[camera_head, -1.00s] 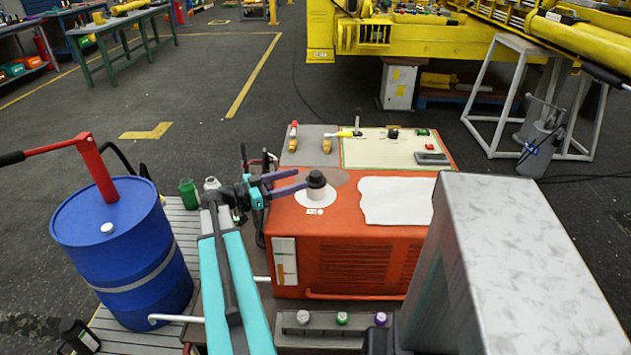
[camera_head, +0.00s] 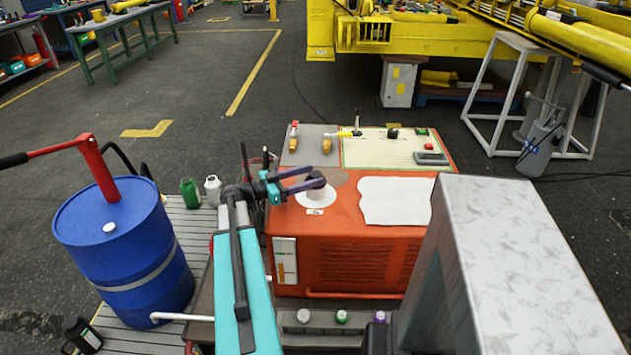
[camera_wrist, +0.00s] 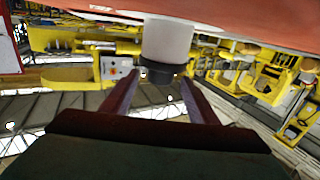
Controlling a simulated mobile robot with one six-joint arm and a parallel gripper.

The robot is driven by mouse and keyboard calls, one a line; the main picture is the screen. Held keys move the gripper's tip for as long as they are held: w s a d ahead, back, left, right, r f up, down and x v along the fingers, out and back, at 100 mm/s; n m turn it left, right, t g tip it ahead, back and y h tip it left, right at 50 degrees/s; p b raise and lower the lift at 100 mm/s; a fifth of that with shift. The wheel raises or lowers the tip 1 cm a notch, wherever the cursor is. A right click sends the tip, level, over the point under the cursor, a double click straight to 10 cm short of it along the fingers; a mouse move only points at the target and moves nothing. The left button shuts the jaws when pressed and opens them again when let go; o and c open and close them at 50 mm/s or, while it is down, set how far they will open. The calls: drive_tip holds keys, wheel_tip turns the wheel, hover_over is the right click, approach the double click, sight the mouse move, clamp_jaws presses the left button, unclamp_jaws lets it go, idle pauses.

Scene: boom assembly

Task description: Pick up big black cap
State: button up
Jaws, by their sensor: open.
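The big black cap (camera_head: 315,180) sits on a short white cylinder (camera_head: 318,192) on top of the orange machine (camera_head: 350,262). My gripper (camera_head: 308,180) is open, its purple fingers reaching in from the left at the cap's height and partly covering it. In the wrist view, which looks upside down, the cap (camera_wrist: 160,72) hangs below the white cylinder (camera_wrist: 166,38), between the tips of my open gripper (camera_wrist: 159,80). A gap shows on each side of the cap there, and I see no contact.
A white sheet (camera_head: 395,201) lies on the machine right of the cap, with a panel of small parts (camera_head: 390,147) behind. A blue drum (camera_head: 118,250) stands left. A tall grey box (camera_head: 530,250) blocks the right front.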

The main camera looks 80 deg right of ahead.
idle(0.4)
drive_tip(key=c, duration=1.2)
drive_tip(key=shift+r, duration=0.2)
drive_tip(key=shift+a+r+b, duration=0.15)
drive_tip(key=shift+r+b, duration=0.4)
drive_tip(key=shift+r, duration=1.05)
drive_tip(key=w+a, duration=0.3)
drive_tip(key=a, duration=0.1)
drive_tip(key=w+a+r+b, duration=0.1)
drive_tip(key=w+a, duration=0.2)
drive_tip(key=a, duration=0.1)
drive_tip(key=w+a+b, duration=0.1)
drive_tip(key=w+a, duration=0.1)
drive_tip(key=a, duration=0.3)
drive_tip(key=shift+w+a+r, duration=0.1)
drive_tip(key=shift+w+r, duration=0.1)
drive_tip(key=shift+w, duration=0.2)
